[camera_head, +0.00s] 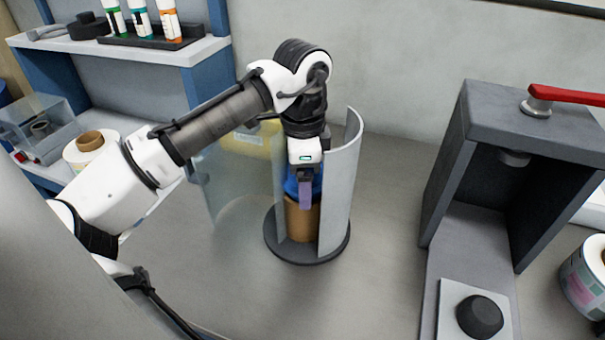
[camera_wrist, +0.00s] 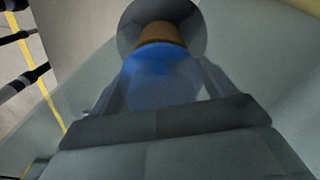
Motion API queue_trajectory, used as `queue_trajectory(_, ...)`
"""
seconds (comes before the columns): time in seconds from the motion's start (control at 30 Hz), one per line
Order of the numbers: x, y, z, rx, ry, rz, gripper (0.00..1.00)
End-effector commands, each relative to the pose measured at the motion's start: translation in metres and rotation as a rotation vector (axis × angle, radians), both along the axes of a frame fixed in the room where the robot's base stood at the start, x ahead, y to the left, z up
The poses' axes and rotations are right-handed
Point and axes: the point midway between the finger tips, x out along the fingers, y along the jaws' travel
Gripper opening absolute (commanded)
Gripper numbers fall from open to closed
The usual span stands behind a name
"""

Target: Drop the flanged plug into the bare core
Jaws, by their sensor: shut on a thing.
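The bare core (camera_head: 302,220) is a brown cardboard tube standing upright on a dark round base (camera_head: 308,258). It also shows in the wrist view (camera_wrist: 163,32), beyond the plug. The flanged plug (camera_head: 291,186) is blue and sits in my gripper (camera_head: 304,190), directly above the core. In the wrist view the blue plug (camera_wrist: 165,75) lies between the two fingers and covers part of the core's top. My gripper is shut on the plug and points down. I cannot tell whether the plug's lower end touches or enters the core.
A curved pale guard (camera_head: 341,190) stands close to the right of the gripper, and a clear panel (camera_head: 235,180) opens to the left. A dark press (camera_head: 520,150) with a red lever stands at right. A shelf (camera_head: 190,52) holds bottles at upper left.

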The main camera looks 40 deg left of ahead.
Motion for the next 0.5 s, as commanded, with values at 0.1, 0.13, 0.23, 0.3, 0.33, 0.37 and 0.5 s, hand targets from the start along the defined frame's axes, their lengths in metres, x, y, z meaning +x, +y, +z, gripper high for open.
queue_trajectory(0.1, -0.001, 0.000, -0.008, -0.002, 0.010, -0.001, 0.58)
queue_trajectory(0.13, -0.001, 0.000, -0.008, -0.002, 0.010, -0.001, 0.58)
queue_trajectory(0.23, -0.001, 0.000, -0.006, -0.002, 0.010, -0.002, 0.58)
queue_trajectory(0.3, -0.001, 0.000, -0.004, -0.003, 0.010, -0.002, 0.58)
queue_trajectory(0.33, -0.001, 0.000, -0.003, -0.003, 0.010, -0.002, 0.58)
queue_trajectory(0.37, -0.001, 0.000, -0.002, -0.003, 0.010, -0.002, 0.58)
queue_trajectory(0.5, -0.001, 0.000, 0.002, -0.003, 0.009, -0.002, 0.58)
